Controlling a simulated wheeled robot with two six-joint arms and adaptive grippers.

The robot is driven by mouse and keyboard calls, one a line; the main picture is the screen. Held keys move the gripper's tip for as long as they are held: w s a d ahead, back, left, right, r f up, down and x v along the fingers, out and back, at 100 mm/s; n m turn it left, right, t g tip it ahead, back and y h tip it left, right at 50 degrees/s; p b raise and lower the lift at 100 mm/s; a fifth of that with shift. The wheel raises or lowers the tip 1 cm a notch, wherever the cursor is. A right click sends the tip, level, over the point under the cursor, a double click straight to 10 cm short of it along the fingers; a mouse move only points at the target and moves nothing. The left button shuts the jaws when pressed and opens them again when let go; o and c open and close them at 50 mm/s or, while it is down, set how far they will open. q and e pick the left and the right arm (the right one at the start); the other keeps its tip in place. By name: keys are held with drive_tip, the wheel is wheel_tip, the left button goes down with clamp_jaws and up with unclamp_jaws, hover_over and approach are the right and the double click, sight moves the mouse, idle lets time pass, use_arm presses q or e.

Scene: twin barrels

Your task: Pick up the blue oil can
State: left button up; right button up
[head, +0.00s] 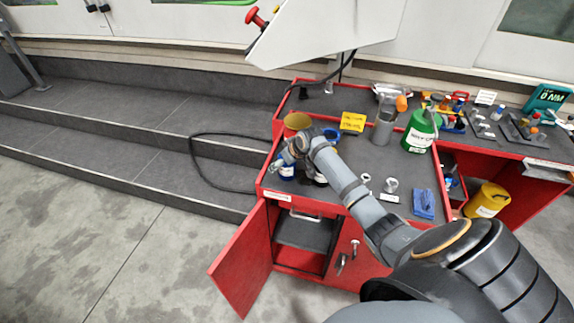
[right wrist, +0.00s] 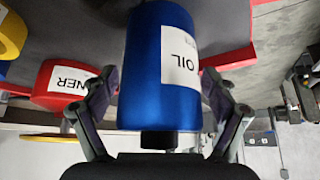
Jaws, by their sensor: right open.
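The blue oil can (head: 286,173) stands near the left edge of the red cabinet's dark top, partly hidden by my right gripper (head: 291,152). In the right wrist view the oil can (right wrist: 158,75) shows upside down, with a white label reading OIL and a black cap. My right gripper (right wrist: 160,78) is open, with one finger on each side of the can. A small gap shows between the left finger and the can; I cannot tell whether the right finger touches it. My left gripper is not in view.
A red can (right wrist: 62,84) labelled NER stands close by. An open red door (head: 243,260) sticks out below.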

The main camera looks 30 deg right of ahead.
drive_tip(key=shift+w+f, duration=0.15)
drive_tip(key=shift+c, duration=1.4)
drive_tip(key=c, duration=1.3)
drive_tip(key=shift+c, duration=0.2)
drive_tip(key=shift+r, duration=0.2)
